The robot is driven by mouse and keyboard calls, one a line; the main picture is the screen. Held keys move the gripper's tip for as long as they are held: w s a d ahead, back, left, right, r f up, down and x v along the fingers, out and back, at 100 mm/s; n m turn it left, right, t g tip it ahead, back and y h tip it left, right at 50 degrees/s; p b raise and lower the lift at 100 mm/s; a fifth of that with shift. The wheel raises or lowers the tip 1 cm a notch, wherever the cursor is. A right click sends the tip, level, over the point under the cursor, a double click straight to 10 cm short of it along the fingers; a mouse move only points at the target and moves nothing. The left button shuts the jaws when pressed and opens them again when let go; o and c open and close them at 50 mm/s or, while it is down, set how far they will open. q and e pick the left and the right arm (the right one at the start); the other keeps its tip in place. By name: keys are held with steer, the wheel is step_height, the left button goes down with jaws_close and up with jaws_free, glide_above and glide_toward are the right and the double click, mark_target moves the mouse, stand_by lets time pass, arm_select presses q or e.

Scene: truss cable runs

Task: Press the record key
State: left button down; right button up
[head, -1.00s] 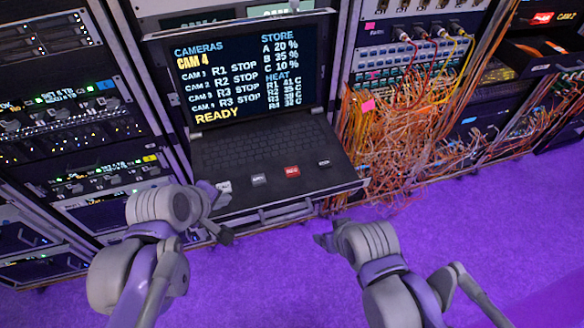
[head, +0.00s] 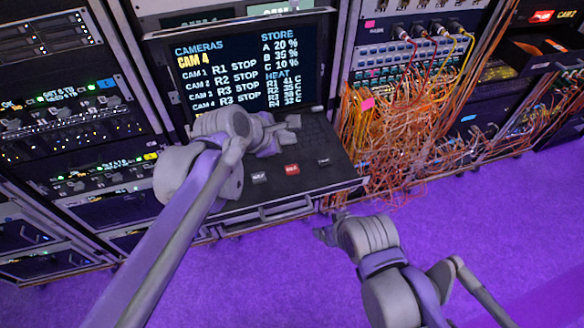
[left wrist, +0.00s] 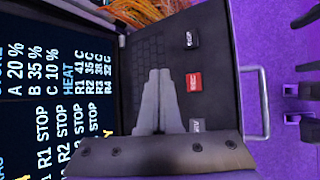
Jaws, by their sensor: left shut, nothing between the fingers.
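The record key is the red key (head: 292,169) on the front strip of the open console; it also shows in the left wrist view, marked REC (left wrist: 194,82). My left gripper (head: 292,130) is shut and empty over the keyboard, behind and above the red key, apart from it. In the left wrist view its closed fingertips (left wrist: 159,72) show left of the red key. My right gripper (head: 326,232) hangs in front of the console's right front corner; its jaw opening is not clear. The screen (head: 250,65) reads CAM 4, with camera rows showing STOP.
Dark keys flank the red key: one on the left (head: 259,178) and one on the right (head: 323,161). A handle (head: 286,207) runs along the console's front. Orange cables (head: 400,130) hang at the right. Equipment racks (head: 75,130) stand at the left. The purple floor in front is free.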

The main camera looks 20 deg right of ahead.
arm_select(q)
steer(key=b, duration=0.4)
glide_above(288, 171)
steer(key=f, duration=0.7)
steer(key=shift+s+f, duration=0.2)
steer(key=shift+f, duration=0.1)
steer(key=shift+w+f, duration=0.1)
steer(key=shift+f, duration=0.4)
arm_select(e)
step_height(288, 171, down, 6)
steer(key=s, duration=0.2)
steer(key=shift+s+f, duration=0.2)
steer(key=shift+s, duration=0.1)
arm_select(q)
steer(key=shift+f, duration=0.1)
arm_select(e)
steer(key=shift+f, duration=0.1)
arm_select(q)
steer(key=shift+f+b, duration=0.3)
steer(key=shift+b, duration=0.1)
arm_select(e)
steer(key=shift+s+f, duration=0.1)
steer(key=shift+f, duration=0.1)
